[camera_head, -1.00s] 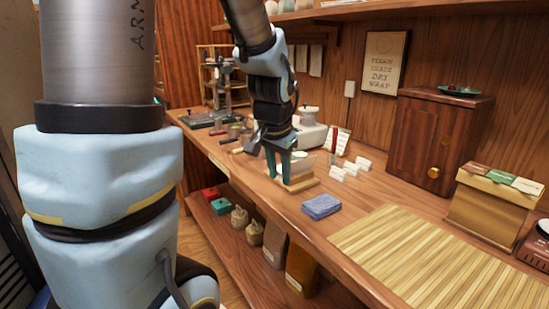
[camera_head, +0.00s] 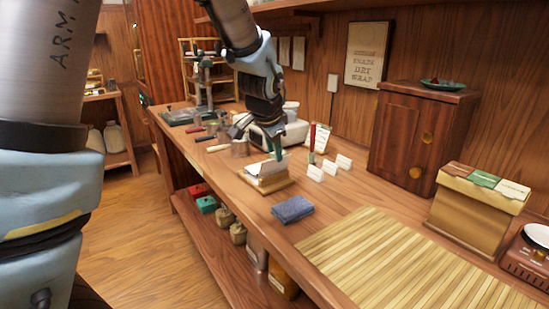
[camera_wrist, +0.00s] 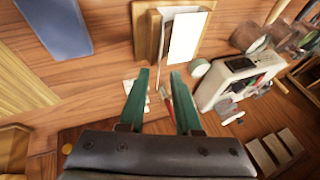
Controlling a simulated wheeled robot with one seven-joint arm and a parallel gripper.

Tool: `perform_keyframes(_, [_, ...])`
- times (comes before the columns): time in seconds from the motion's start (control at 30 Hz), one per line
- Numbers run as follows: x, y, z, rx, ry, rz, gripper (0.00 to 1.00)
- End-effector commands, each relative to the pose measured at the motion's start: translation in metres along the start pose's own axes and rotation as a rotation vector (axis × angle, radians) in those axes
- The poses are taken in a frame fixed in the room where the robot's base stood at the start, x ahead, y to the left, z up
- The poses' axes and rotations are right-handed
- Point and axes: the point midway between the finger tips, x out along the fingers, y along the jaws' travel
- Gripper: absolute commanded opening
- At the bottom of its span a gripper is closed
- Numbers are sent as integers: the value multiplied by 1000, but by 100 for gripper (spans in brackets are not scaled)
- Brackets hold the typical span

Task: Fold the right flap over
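My gripper (camera_wrist: 161,78) shows two green fingers spread apart with nothing between them in the wrist view. In the head view my gripper (camera_head: 276,149) hangs over the bench beside the back edge of a small wooden holder (camera_head: 285,184) with pale paper (camera_head: 262,167) on it. In the wrist view the holder (camera_wrist: 141,30) and its white sheet (camera_wrist: 187,38) lie beyond the fingertips, apart from them. I cannot make out a tea cake or tell which part is the right flap.
A folded blue cloth (camera_head: 292,208) and a slatted mat (camera_head: 400,262) lie nearer on the bench. White cards (camera_head: 329,168), a white appliance (camera_head: 293,130) and a wooden cabinet (camera_head: 420,140) stand behind. A box with coloured labels (camera_head: 470,212) and a scale (camera_head: 528,258) are at right.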

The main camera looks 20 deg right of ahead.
Motion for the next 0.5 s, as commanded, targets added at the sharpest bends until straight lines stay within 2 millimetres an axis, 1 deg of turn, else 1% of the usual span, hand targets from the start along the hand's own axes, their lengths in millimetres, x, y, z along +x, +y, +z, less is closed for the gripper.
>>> perform_keyframes(0.03, [9, 0, 0, 0, -4, 2, 32])
perform_keyframes(0.1, [20, 0, 0, 0, -3, 1, 32])
perform_keyframes(0.23, [36, 0, 0, -1, -3, 1, 32])
perform_keyframes(0.4, [46, -1, 0, -1, 0, 0, 32])
perform_keyframes(0.5, [47, 0, 0, -2, 0, -1, 32])
